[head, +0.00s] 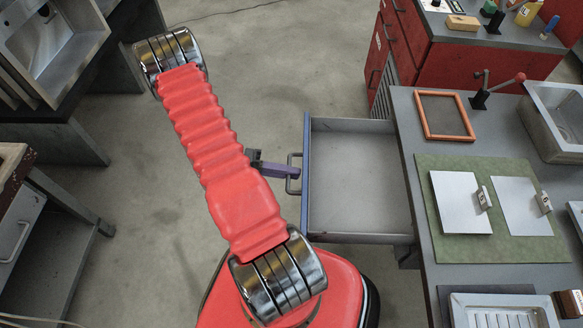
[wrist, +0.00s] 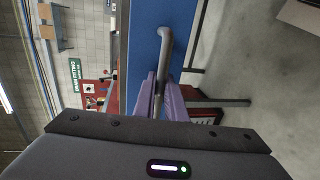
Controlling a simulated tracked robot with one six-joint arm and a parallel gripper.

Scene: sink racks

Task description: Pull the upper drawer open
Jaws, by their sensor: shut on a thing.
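The upper drawer (head: 350,180) stands pulled out from the grey workbench (head: 412,120), and its empty inside shows in the head view. Its blue front (wrist: 146,60) faces my gripper in the wrist view. A grey bar handle (head: 292,174) is fixed to that front and also shows in the wrist view (wrist: 165,50). My gripper (head: 294,171) has purple fingers, and they are shut on the handle, one on each side of the bar in the wrist view (wrist: 160,92). My red arm hides part of the floor.
On the bench lie a green mat (head: 480,246) with pale plates, an orange frame (head: 444,115) and a metal sink (head: 560,120). A red cabinet (head: 470,65) stands behind. Racks with a sink basin (head: 55,50) stand at left. The floor left of the drawer is open.

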